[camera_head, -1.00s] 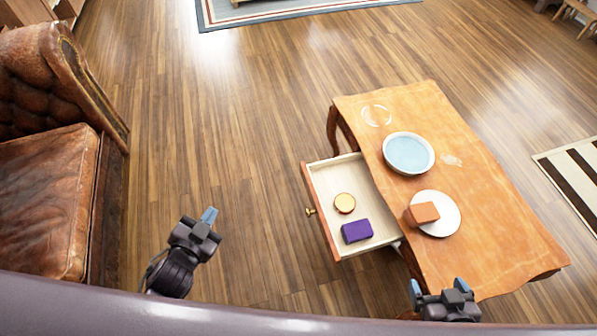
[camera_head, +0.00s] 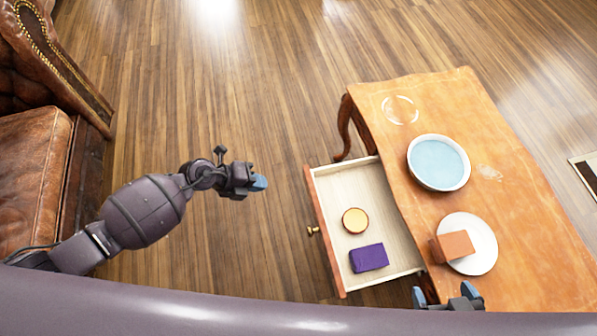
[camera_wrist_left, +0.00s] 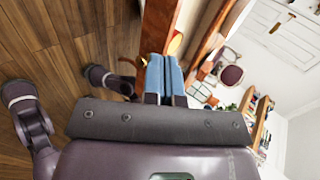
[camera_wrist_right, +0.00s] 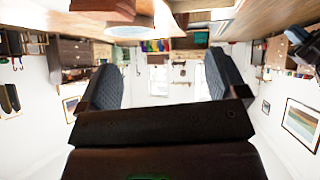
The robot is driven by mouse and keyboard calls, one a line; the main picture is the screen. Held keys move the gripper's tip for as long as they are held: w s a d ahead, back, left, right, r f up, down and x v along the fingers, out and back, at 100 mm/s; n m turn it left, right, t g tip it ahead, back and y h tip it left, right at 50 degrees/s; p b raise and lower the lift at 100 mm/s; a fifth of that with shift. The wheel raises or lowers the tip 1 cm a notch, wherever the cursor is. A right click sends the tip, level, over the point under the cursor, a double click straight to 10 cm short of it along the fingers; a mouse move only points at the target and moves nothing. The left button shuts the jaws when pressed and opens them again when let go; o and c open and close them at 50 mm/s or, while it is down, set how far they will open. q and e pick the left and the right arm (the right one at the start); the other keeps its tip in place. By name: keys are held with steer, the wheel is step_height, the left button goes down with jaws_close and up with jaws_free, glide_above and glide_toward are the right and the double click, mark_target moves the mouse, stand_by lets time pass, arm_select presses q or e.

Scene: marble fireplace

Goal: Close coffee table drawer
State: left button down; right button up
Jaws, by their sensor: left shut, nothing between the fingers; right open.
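The wooden coffee table (camera_head: 475,110) stands at the right of the head view. Its drawer (camera_head: 330,191) is pulled out toward the left, with a brass knob (camera_head: 313,230) on its front. A round gold-topped item (camera_head: 355,220) and a purple box (camera_head: 368,257) lie inside. My left gripper (camera_head: 260,183) is shut and empty, left of the drawer front and apart from it. In the left wrist view its fingertips (camera_wrist_left: 164,75) point toward a wooden panel. My right gripper (camera_head: 446,296) is open and empty by the table's near edge; its fingers also show in the right wrist view (camera_wrist_right: 163,85).
On the tabletop are a bowl of light blue (camera_head: 438,162), a white plate (camera_head: 482,246) and an orange-brown block (camera_head: 455,246). A leather sofa (camera_head: 35,165) stands at the far left. The wooden floor between sofa and drawer is clear apart from my left arm.

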arm_select(q)
steer(key=b, duration=0.5)
glide_toward(307, 184)
steer(key=x, duration=0.5)
steer(key=shift+s+d+f, duration=0.15)
steer(key=shift+s+f, duration=0.05)
steer(key=shift+f, duration=0.2)
steer(key=shift+w+d+r, duration=0.15)
steer(key=shift+w+d, duration=0.05)
steer(key=shift+d, duration=0.3)
arm_select(e)
steer(key=shift+w+a+f+n+t, duration=0.15)
steer(key=shift+w+a+n, duration=0.1)
steer(key=shift+w+n, duration=0.15)
steer(key=shift+w+a+f+n+t, duration=0.1)
steer(key=shift+w+a+n+t, duration=0.05)
steer(key=shift+w+a+n, duration=0.15)
steer(key=shift+f, duration=0.1)
arm_select(q)
steer(key=shift+d, duration=0.1)
